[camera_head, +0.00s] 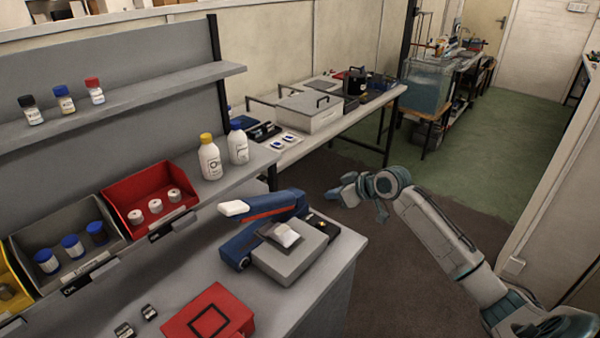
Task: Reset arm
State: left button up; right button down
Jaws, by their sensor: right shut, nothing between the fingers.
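My right arm comes in from the lower right, white and teal. Its right gripper (340,194) is held over the floor, to the right of the bench and clear of it. The gripper is shut and holds nothing. My left gripper does not show. On the grey bench (345,262) stands a blue and grey device (290,262) with a raised blue arm and a small pale packet on top. A gap separates the gripper from this device.
A red box (208,318) lies at the bench front. Red (124,206) and dark grey (32,246) bins hold small containers. Two white bottles (209,160) stand behind. A shelf (130,108) carries three vials. A wall (560,190) stands at right; open floor (480,165) lies beyond the arm.

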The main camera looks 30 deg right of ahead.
jog(key=s+a+f+g, duration=0.1)
jog(key=s+a+f, duration=0.2)
jog(key=s+f, duration=0.1)
jog(key=s+a+f+g, duration=0.1)
jog(key=s+a+f, duration=0.3)
jog(key=s, duration=0.1)
jog(key=s+a+f+g+h, duration=0.1)
jog(key=s+a+f, duration=0.3)
jog(key=s+f, duration=0.1)
jog(key=shift+a+f, duration=0.1)
jog(key=s+a+f+m+g+h, duration=0.1)
jog(key=s+a+m+g+h, duration=0.15)
jog(key=s, duration=0.95)
jog(key=s+a+f+m+g+h, duration=0.1)
jog(key=s+a, duration=0.2)
jog(key=s, duration=0.8)
jog(key=d+f+g+b, duration=0.1)
jog(key=d+f+b, duration=0.15)
jog(key=f, duration=2.95)
jog(key=s+d+f+g, duration=0.1)
jog(key=s+d+f, duration=0.1)
jog(key=s+f, duration=1.7)
jog(key=shift+s+f, duration=0.15)
jog(key=shift+f, duration=0.4)
